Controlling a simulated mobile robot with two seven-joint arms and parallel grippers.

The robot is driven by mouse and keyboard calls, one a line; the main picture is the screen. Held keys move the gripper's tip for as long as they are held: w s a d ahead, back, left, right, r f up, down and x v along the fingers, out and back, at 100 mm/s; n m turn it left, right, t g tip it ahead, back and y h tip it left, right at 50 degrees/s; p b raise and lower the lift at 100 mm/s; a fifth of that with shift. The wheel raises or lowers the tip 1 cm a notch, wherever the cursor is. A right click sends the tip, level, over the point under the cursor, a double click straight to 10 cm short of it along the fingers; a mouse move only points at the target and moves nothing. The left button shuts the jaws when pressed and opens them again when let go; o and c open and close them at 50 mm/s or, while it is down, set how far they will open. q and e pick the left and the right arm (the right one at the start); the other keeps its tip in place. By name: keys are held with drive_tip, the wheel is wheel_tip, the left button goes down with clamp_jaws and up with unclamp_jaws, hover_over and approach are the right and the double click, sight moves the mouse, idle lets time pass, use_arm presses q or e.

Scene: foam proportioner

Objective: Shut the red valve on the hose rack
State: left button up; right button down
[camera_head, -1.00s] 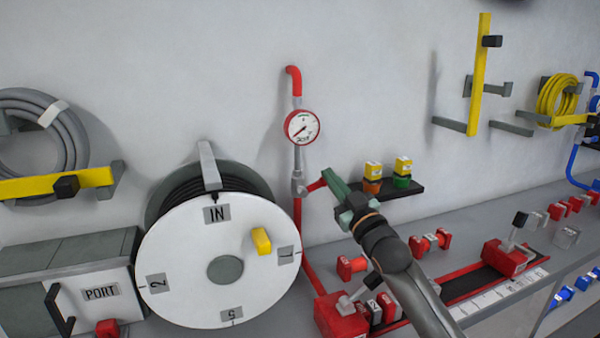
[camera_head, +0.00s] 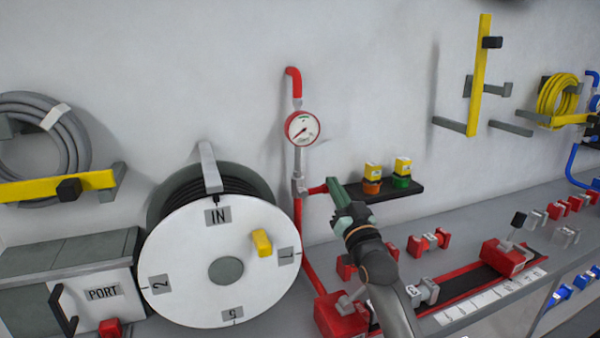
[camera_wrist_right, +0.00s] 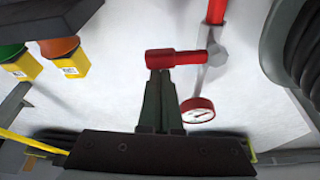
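The red valve handle (camera_head: 318,189) sticks out to the right from the grey valve body (camera_head: 298,186) on the red pipe, below the pressure gauge (camera_head: 302,128). In the wrist view the handle (camera_wrist_right: 178,57) lies nearly level, with its joint at the right, above the gauge (camera_wrist_right: 197,110). My right gripper (camera_head: 332,182) is at the handle's free end. In the wrist view its two fingers (camera_wrist_right: 160,74) are together, with tips at the handle's lower edge. They touch it or nearly so; I see no grip around it. My left gripper is out of view.
A hose reel (camera_head: 221,265) stands close left of the pipe. A small black shelf (camera_head: 415,191) with yellow-topped connectors (camera_head: 403,168) is just right of my gripper. Red fittings (camera_head: 429,242) and a red block (camera_head: 503,257) sit on the bench below.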

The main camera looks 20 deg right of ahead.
drive_tip(key=s+a+r, duration=0.3)
drive_tip(key=s+r, duration=0.3)
drive_tip(key=s+a+r+p, duration=0.1)
drive_tip(key=s+a+r, duration=0.2)
drive_tip(key=s+r, duration=0.3)
drive_tip(key=shift+a+r+p, duration=0.3)
drive_tip(key=shift+a+r, duration=0.1)
drive_tip(key=shift+r, duration=0.1)
drive_tip(key=shift+s, duration=0.15)
